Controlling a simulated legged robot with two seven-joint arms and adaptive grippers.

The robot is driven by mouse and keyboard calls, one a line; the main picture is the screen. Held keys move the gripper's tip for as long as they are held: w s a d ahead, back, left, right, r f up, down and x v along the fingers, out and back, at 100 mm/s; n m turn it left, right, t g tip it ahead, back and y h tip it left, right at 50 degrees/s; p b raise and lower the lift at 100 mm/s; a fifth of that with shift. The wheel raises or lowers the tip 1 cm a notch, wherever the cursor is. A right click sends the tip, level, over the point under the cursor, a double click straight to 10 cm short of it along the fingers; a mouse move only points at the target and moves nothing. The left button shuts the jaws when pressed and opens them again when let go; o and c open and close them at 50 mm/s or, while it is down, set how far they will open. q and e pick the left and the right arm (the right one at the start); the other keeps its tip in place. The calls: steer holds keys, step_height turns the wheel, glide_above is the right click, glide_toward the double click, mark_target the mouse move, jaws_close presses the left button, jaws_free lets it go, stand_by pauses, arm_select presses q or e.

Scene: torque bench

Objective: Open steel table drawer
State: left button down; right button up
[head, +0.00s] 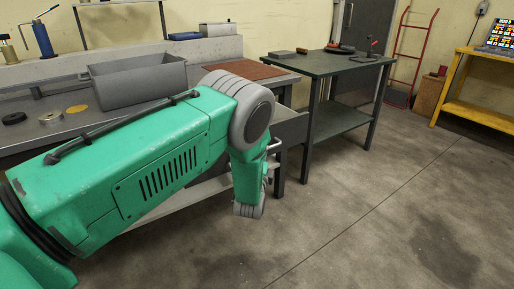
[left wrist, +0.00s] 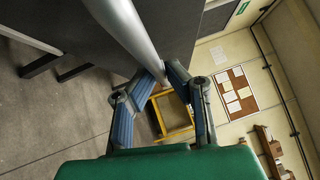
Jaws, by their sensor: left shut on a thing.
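The steel table (head: 45,72) runs along the left under my green left arm. A grey drawer front (head: 292,129) shows at its right end, just past my arm, with part of a silver handle (head: 274,145) beside my wrist. How far the drawer stands out I cannot tell, as my arm covers much of it. In the left wrist view, my left gripper (left wrist: 163,78) is shut on the round silver handle bar (left wrist: 134,32), with the dark drawer front (left wrist: 90,28) behind. My left fingers are hidden in the head view. My right gripper is in neither view.
A grey bin (head: 138,80) stands on the steel table. A dark green table (head: 330,64) with a few tools is behind to the right. A red hand truck (head: 411,48) and a yellow bench (head: 470,80) stand farther right. The concrete floor (head: 390,190) in front is clear.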

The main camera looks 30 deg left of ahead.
arm_select(q)
steer(key=d, duration=0.1)
steer(key=s+d, duration=0.1)
steer(key=shift+s+d, duration=0.3)
steer(key=shift+d, duration=0.1)
steer(key=shift+a, duration=0.1)
steer(key=c, duration=1.8)
jaws_free()
steer(key=shift+a+f, duration=0.1)
steer(key=shift+a, duration=0.1)
steer(key=shift+c, duration=0.2)
steer(key=shift+o, duration=1.2)
steer(key=shift+s+a, duration=0.15)
steer(key=shift+a, duration=0.05)
steer(key=v, duration=1.2)
steer(key=shift+d, duration=0.15)
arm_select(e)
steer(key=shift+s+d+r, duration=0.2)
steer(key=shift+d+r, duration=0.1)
